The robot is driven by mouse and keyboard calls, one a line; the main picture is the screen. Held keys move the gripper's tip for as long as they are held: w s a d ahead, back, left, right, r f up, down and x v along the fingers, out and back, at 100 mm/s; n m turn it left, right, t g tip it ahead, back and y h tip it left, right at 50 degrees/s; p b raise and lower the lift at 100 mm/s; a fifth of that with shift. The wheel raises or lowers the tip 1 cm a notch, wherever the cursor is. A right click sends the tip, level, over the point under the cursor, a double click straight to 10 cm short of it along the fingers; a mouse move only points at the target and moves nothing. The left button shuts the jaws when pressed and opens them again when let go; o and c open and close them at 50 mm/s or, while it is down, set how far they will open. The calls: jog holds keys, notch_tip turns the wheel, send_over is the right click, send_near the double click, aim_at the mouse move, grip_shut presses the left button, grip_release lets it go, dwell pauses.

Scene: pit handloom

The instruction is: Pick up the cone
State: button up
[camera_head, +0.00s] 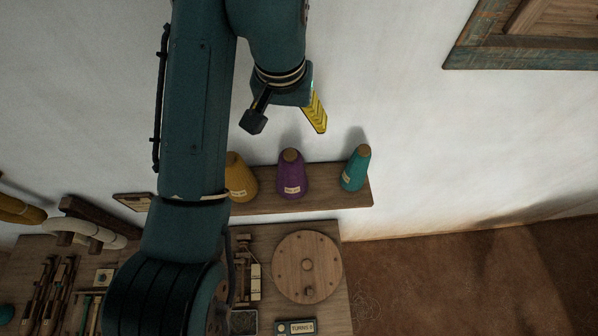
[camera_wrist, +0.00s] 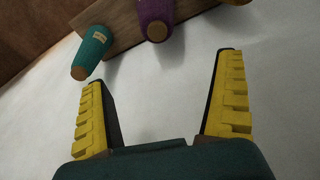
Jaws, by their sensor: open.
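Three thread cones stand on a wooden wall shelf (camera_head: 330,190): a yellow cone (camera_head: 240,178) at the left, partly hidden by my arm, a purple cone (camera_head: 292,175) in the middle and a teal cone (camera_head: 355,168) near the right end. My gripper (camera_head: 285,126) is open and empty above the shelf, over the purple cone in the head view and apart from it. In the wrist view, my gripper's yellow-padded fingers (camera_wrist: 162,75) are spread wide with only white wall between them. The teal cone (camera_wrist: 91,52) and purple cone (camera_wrist: 155,18) show beyond the fingertips.
Below the shelf is a workbench with a round wooden disc (camera_head: 307,267), a "TURNS" counter (camera_head: 296,328) and several tools at the left. A wooden frame (camera_head: 530,35) is on the wall at upper right. The wall around the gripper is clear.

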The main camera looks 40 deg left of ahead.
aim_at(288, 152)
jog(key=f, duration=1)
jog(key=shift+w+a+f, duration=0.1)
jog(key=shift+a+f, duration=0.25)
jog(key=shift+f, duration=0.05)
jog(key=f, duration=0.3)
jog(key=shift+w+d+f, duration=0.15)
jog(key=shift+d+f, duration=0.1)
jog(key=shift+f, duration=0.1)
jog(key=shift+w+a+f, duration=0.1)
jog(key=shift+f, duration=0.8)
jog(key=c, duration=1.4)
